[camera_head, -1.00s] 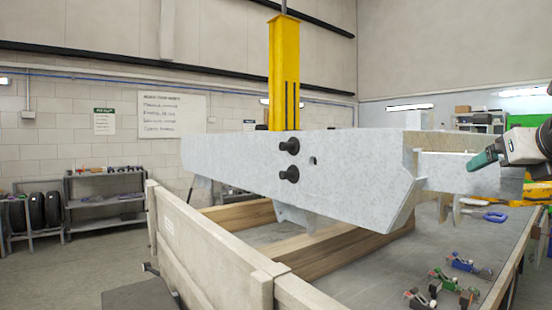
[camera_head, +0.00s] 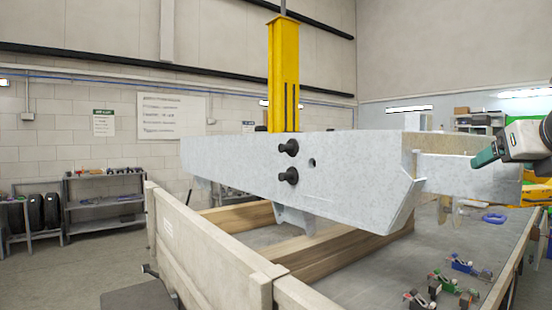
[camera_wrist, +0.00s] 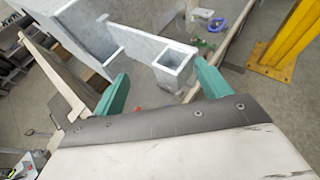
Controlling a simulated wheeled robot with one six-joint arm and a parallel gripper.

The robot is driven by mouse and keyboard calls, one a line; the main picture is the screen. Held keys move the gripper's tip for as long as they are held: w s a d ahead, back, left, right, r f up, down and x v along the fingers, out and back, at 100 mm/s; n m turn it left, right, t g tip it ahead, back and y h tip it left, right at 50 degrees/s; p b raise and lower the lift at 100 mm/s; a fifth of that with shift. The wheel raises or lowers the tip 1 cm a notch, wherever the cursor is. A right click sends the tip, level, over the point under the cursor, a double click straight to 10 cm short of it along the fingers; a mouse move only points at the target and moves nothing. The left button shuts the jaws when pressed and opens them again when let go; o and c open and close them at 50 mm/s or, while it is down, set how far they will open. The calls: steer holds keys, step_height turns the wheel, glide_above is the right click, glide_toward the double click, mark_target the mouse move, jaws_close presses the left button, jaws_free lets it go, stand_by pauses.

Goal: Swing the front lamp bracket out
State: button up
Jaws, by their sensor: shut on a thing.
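The galvanised trailer frame (camera_head: 300,175) hangs level in the middle of the head view. A grey box-section arm, which I take to be the front lamp bracket (camera_head: 458,173), stands out from the frame's right end. In the wrist view the bracket (camera_wrist: 135,42) ends in an open square tube. My gripper (camera_head: 484,157), with green fingers, is at the bracket's outer end. In the wrist view the fingers of my gripper (camera_wrist: 162,70) stand on either side of the tube end, shut on the bracket. The exact contact faces are hidden.
A yellow post (camera_head: 284,75) rises behind the frame. Timber beams (camera_head: 315,253) lie below it inside a pale fence (camera_head: 215,250). Several small clamps (camera_head: 440,283) and a blue-handled thing (camera_head: 494,218) are on the surface at lower right. A shelf (camera_head: 103,200) stands far left.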

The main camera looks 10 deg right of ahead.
steer(key=shift+s+a+r, duration=0.4)
steer(key=shift+s+a, duration=0.05)
steer(key=shift+a, duration=0.3)
steer(key=shift+s+a+r, duration=0.35)
steer(key=shift+s+a, duration=0.1)
steer(key=shift+a, duration=0.3)
steer(key=shift+c, duration=0.2)
steer(key=shift+s+a+r, duration=0.4)
steer(key=shift+s+a, duration=0.3)
steer(key=shift+s, duration=0.05)
